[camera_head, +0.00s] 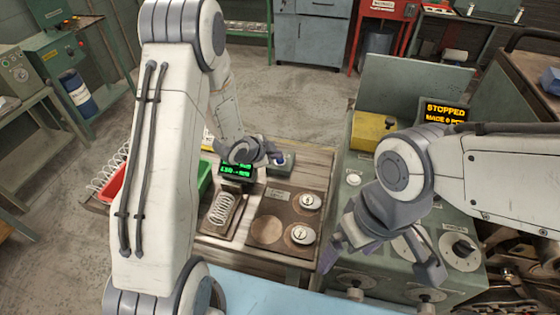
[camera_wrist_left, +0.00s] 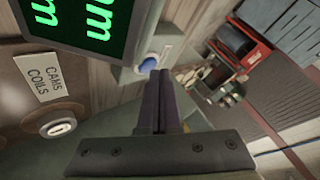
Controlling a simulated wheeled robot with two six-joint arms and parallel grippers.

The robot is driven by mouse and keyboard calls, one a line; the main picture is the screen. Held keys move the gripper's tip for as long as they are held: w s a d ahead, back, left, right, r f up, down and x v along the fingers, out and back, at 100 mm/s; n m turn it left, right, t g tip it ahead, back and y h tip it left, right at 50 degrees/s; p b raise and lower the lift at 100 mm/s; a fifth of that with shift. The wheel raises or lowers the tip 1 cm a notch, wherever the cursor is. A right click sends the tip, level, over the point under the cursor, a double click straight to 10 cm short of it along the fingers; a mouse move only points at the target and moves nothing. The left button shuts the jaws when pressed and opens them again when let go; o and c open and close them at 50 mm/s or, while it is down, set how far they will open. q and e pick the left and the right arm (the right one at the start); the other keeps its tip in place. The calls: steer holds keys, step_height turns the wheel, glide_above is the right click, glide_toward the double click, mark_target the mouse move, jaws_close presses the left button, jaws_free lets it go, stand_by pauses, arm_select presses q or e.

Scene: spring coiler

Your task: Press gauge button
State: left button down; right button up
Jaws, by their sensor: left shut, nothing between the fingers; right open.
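The gauge has a dark display with green digits (camera_head: 237,170) and a grey box with a blue button (camera_head: 279,161) beside it on the wooden bench. My left gripper (camera_head: 272,153) is shut and empty, close to the button. In the left wrist view its fingertips (camera_wrist_left: 160,74) appear just below and right of the button; I cannot tell whether they touch it. My right gripper (camera_head: 384,264) is open and empty over the green machine.
A coil spring (camera_head: 222,210) lies on a board in front of the gauge. A brown board (camera_head: 270,230) holds round metal cams. A red tray (camera_head: 112,183) and a green tray (camera_head: 204,179) are to the left. The machine's screen (camera_head: 444,113) reads STOPPED.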

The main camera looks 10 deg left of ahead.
mark_target(277, 162)
arm_select(q)
steer(key=shift+f+b, duration=0.35)
stand_by(0.7)
steer(key=shift+r, duration=0.1)
steer(key=shift+r+p, duration=0.6)
steer(key=shift+r, duration=0.1)
steer(key=shift+r, duration=0.1)
step_height(277, 162, up, 5)
steer(key=p, duration=0.4)
stand_by(0.3)
steer(key=shift+d, duration=0.1)
stand_by(0.5)
